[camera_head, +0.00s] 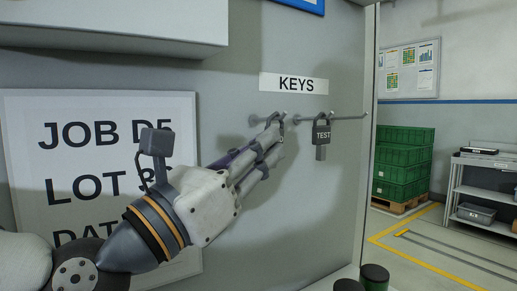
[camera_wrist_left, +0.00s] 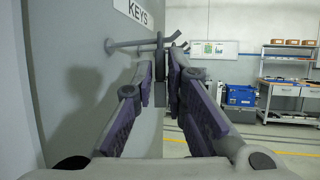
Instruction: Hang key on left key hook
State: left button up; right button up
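My right gripper is not in view.
The KEYS sign (camera_head: 294,84) is above the hooks. A JOB sign (camera_head: 100,130) is on the panel behind my left arm. Dark round-topped items (camera_head: 374,275) stand low by the panel's edge. Green crates (camera_head: 402,160) and a shelf (camera_head: 485,185) are farther right, beyond open floor.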

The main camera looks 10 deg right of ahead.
pick_arm(q)
jog(key=shift+o, duration=1.2)
